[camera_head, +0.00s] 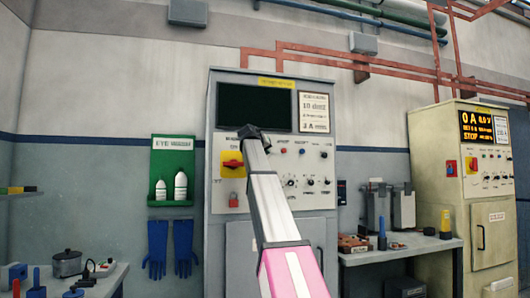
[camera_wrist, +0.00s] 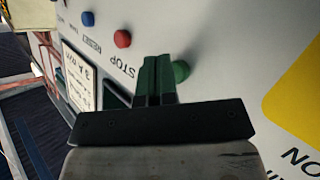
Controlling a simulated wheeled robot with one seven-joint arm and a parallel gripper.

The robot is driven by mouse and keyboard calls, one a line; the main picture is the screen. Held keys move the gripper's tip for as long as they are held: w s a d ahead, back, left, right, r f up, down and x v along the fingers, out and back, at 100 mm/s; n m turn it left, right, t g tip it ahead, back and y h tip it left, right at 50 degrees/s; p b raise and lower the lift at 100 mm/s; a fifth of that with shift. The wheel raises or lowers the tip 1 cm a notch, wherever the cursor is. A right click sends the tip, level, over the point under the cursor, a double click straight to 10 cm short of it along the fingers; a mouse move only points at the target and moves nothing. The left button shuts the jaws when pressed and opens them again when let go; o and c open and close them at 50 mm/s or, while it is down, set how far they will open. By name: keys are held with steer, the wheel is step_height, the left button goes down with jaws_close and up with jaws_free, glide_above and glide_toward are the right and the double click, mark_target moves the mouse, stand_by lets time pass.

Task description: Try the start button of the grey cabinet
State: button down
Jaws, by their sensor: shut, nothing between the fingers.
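The grey cabinet (camera_head: 228,90) stands in the middle of the head view, with a dark screen and a control panel. My gripper (camera_head: 252,133) is in front of the panel, just below the screen, and hides part of the button row. In the wrist view my gripper (camera_wrist: 158,62) is shut and empty. A green button (camera_wrist: 181,71) shows just beside its fingertips, partly covered by them; whether they touch is unclear. Its label is hidden. A red button (camera_wrist: 122,38) labelled STOP and a blue button (camera_wrist: 88,18) labelled RESET sit further along the row.
A yellow switch plate (camera_head: 232,160) with a red knob is left of my arm, with a red padlock below it. A cream cabinet (camera_head: 438,160) stands at the right beyond a bench. A green bottle rack (camera_head: 172,155) and blue gloves hang at the left.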

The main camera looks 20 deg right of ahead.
steer(key=shift+w, duration=0.5)
stand_by(0.6)
stand_by(0.3)
steer(key=shift+s, duration=0.95)
steer(key=shift+s, duration=0.1)
steer(key=s, duration=0.4)
steer(key=shift+s, duration=0.4)
stand_by(0.4)
